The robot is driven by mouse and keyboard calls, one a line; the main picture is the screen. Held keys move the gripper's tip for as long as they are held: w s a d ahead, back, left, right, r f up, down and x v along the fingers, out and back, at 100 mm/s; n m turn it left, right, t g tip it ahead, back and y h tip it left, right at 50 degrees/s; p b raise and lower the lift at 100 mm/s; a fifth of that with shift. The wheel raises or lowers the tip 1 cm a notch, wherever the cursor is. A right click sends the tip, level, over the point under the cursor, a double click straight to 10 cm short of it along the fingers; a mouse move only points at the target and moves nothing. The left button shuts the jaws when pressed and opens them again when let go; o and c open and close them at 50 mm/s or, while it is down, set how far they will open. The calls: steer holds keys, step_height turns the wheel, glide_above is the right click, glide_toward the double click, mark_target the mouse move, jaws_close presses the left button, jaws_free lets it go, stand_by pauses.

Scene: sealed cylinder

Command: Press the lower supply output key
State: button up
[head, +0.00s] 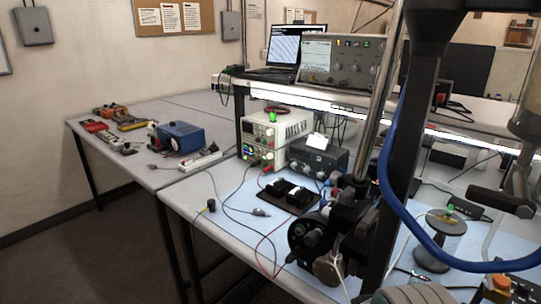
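Two cream bench power supplies are stacked on the bench under the shelf, left of centre.
A dark grey instrument (318,157) stands right of the supplies. A black holder (290,194), loose leads and a black knobbed mechanism (308,236) lie in front. A metal post (381,100) and a blue hose (385,170) cross the right side. Floor is clear at lower left.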

steer(key=shift+a, duration=0.15)
jaws_close()
steer(key=shift+a, duration=0.2)
steer(key=shift+d, duration=0.15)
stand_by(0.6)
